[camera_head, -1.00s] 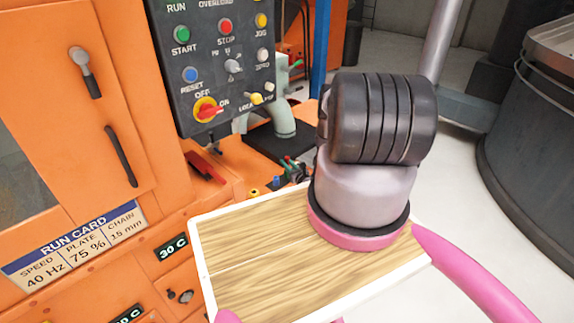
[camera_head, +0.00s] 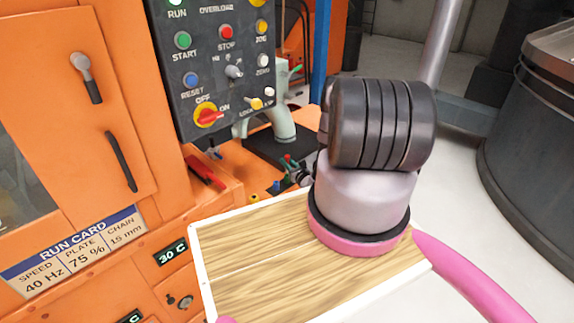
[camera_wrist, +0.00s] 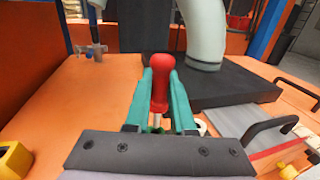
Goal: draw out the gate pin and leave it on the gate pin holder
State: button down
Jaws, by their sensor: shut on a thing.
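A red rounded handle with a narrower neck (camera_wrist: 163,72), which looks like the gate pin, stands between the teal fingers of my gripper (camera_wrist: 160,92) in the wrist view. The fingers are shut on it. Its lower end is hidden behind the dark gripper body, so I cannot tell whether it is still in its hole. In the head view small red and green bits (camera_head: 289,161) show left of my arm, in front of the pipe base; they may be the handle and fingertips. I cannot pick out the gate pin holder for certain.
A pale pipe (camera_wrist: 205,35) rises from a dark base (camera_wrist: 225,88) beyond my gripper. A grey-blue fitting (camera_wrist: 90,50) stands at left, a yellow block (camera_wrist: 13,160) near left. A black handle (camera_wrist: 270,130) is at right. The control panel (camera_head: 215,75) stands at upper left.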

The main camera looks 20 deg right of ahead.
aim_at(287, 155)
jog(key=shift+r, duration=1.1)
jog(key=shift+r, duration=2)
